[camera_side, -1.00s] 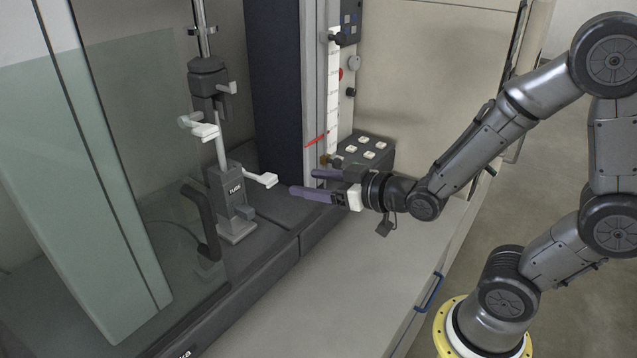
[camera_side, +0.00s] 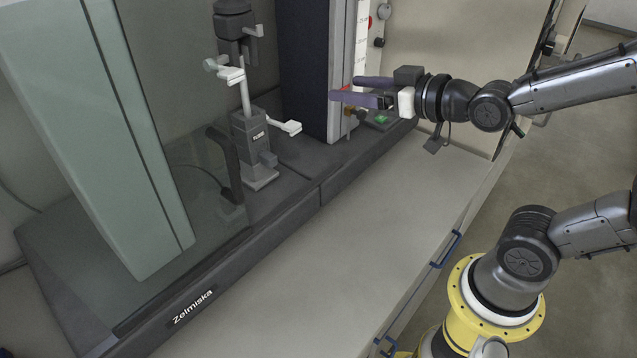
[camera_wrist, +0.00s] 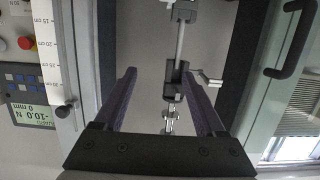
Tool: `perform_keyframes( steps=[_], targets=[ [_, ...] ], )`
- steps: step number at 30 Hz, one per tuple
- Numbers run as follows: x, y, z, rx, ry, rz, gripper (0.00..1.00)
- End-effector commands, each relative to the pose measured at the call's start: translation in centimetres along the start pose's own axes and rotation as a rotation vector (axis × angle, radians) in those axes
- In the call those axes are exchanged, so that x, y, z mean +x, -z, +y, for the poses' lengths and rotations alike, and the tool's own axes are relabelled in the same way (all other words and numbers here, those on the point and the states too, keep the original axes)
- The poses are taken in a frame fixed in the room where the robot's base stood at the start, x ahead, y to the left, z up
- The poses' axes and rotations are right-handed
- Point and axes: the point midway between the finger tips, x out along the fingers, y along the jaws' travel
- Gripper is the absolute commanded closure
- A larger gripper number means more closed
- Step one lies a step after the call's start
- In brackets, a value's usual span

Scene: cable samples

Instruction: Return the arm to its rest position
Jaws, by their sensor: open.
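My gripper (camera_side: 345,90) is in the upper middle of the side view, with two dark purple fingers apart and pointing left. It is raised in front of the dark column of the test machine (camera_side: 305,70). In the wrist view my gripper (camera_wrist: 160,75) has its fingers spread, with nothing held between them. The lower clamp (camera_side: 254,145), with its white lever (camera_side: 287,127), stands left of and below my fingers, apart from them. In the wrist view a clamp (camera_wrist: 174,82) shows between the fingers, farther away.
An upper clamp (camera_side: 236,30) hangs above the lower one. A clear door with a dark handle (camera_side: 224,165) stands at left. A control box with a green spot (camera_side: 382,119) lies below my gripper, partly hidden. The bench top (camera_side: 330,240) in front is clear. A display (camera_wrist: 28,115) shows at left.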

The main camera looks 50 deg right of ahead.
Motion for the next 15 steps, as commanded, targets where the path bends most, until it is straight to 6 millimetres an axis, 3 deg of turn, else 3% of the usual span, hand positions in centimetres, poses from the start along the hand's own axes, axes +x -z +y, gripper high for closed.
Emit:
perform_keyframes(
  steps=[3, 7, 15],
  targets=[
    [-2.2, 0.2, 0.1, 0.002, -0.006, -0.089, 0.28],
    [-4.8, -0.9, 0.2, 0.005, -0.009, -0.228, 0.28],
    [-11.3, -5.7, 0.1, 0.01, -0.009, -0.573, 0.28]
  ],
)
